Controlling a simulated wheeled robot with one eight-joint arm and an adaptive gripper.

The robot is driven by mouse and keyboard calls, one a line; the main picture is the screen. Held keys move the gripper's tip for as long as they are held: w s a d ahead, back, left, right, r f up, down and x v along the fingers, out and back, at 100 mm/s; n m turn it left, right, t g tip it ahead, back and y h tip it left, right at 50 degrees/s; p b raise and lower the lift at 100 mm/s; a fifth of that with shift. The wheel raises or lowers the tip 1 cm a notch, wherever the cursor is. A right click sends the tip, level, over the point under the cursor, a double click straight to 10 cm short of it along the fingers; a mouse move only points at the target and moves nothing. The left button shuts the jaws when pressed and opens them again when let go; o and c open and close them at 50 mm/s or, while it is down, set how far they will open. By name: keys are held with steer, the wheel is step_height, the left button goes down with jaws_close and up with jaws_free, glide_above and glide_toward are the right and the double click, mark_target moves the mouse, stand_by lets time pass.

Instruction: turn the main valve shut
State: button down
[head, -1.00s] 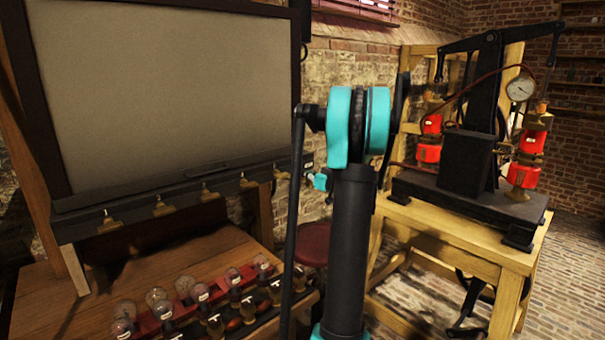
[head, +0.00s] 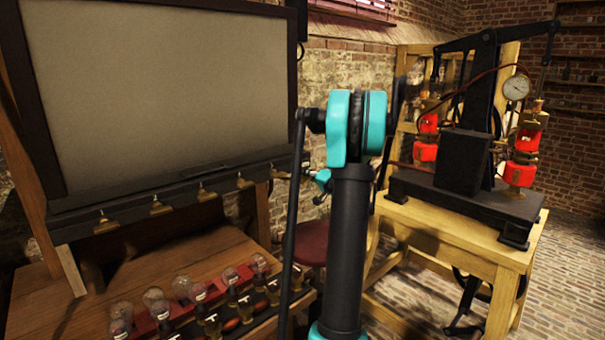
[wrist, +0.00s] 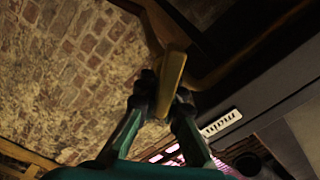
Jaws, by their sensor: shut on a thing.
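A flat brass handle (wrist: 172,75) stands between my gripper's (wrist: 163,100) dark fingertips in the wrist view. The fingers are shut on it, one on each side. It looks like a valve handle, but its mount is dark and cannot be made out. In the head view, part of my teal gripper (head: 323,178) shows past the right end of the dark rail, largely hidden behind my arm. What it grips cannot be seen there.
Several brass taps (head: 160,207) line the dark rail under a large grey panel (head: 160,90). Bulbs and jars (head: 182,286) crowd the wooden bench below. At right, a pump machine with a gauge (head: 516,88) stands on a wooden stand (head: 450,235). A label plate (wrist: 220,123) shows beside my gripper.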

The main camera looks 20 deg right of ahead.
steer(key=m, duration=0.3)
steer(key=f+m, duration=0.1)
steer(key=m, duration=0.2)
steer(key=shift+d+f, duration=0.15)
steer(key=shift+d, duration=0.05)
stand_by(0.4)
steer(key=c, duration=1.6)
jaws_free()
steer(key=shift+s, duration=0.1)
steer(key=v, duration=1.1)
steer(key=shift+s+d, duration=0.15)
steer(key=shift+s, duration=0.2)
steer(key=shift+d, duration=0.1)
